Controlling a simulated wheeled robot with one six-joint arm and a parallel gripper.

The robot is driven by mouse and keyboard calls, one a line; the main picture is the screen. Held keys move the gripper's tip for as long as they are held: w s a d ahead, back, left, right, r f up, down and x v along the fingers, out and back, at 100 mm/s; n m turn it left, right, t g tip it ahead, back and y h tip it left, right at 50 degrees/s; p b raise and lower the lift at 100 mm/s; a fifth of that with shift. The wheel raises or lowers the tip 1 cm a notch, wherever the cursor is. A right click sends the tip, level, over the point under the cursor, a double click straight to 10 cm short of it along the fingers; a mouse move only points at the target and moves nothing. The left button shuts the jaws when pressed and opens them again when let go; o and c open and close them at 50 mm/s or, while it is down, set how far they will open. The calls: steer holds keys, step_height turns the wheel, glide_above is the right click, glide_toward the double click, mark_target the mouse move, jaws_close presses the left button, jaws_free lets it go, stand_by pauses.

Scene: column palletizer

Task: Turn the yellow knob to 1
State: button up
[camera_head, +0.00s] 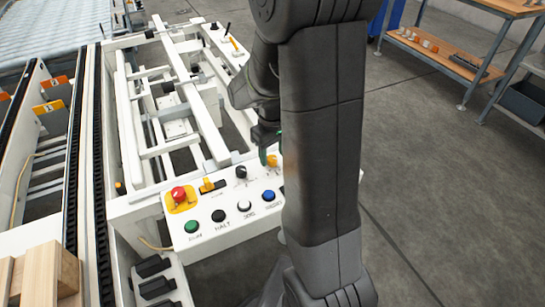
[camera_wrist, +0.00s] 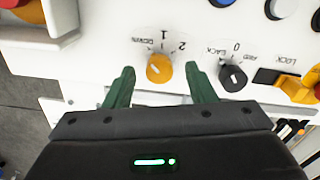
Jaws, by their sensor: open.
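The yellow knob (camera_wrist: 159,68) sits on the white control panel (camera_wrist: 100,40), with the markings DOWN, 1 and 2 around it. The wrist view shows these labels upside down. Which mark the knob points to is too small to read surely. My gripper (camera_wrist: 160,70) is open, with one green finger on each side of the knob and a visible gap to it. In the head view, the yellow knob (camera_head: 272,161) is at the panel's far edge, and my gripper (camera_head: 265,152) is just beside and above it, partly hidden by my arm.
A black knob (camera_wrist: 232,77) stands close to the right finger in the wrist view. The panel also carries a red emergency stop (camera_head: 178,193), a yellow lock switch (camera_head: 208,185) and several push buttons, including a blue one (camera_head: 268,196). Open floor (camera_head: 440,190) lies right.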

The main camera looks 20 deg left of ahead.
steer(key=shift+w+a+f, duration=0.15)
steer(key=shift+a+f, duration=0.05)
steer(key=shift+f, duration=0.6)
steer(key=shift+c, duration=0.4)
steer(key=c, duration=0.9)
